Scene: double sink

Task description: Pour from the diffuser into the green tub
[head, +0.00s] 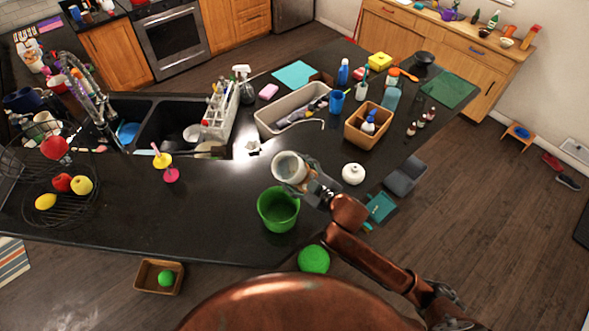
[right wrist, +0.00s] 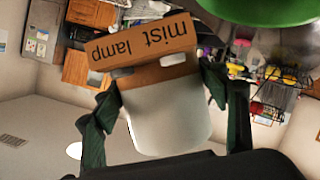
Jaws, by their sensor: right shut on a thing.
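The diffuser (head: 288,168) is a pale, cup-shaped thing with a round open mouth. My right gripper (head: 316,187) is shut on it and holds it just behind the green tub. In the right wrist view the diffuser (right wrist: 170,115) sits between the dark fingers, with a wooden band lettered "mist lamp". Its mouth shows in the head view; its exact tilt and any contents are not clear. The green tub (head: 278,213) stands open on the black counter near its front edge. The tub's green rim also shows at the top of the right wrist view (right wrist: 265,10). My left gripper is not in view.
A white round pot (head: 353,174) stands right of the diffuser. A beige bin (head: 268,118) and a wooden caddy (head: 358,136) stand behind. A wire fruit basket (head: 85,205) and the double sink (head: 165,118) are left. The counter left of the tub is mostly clear.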

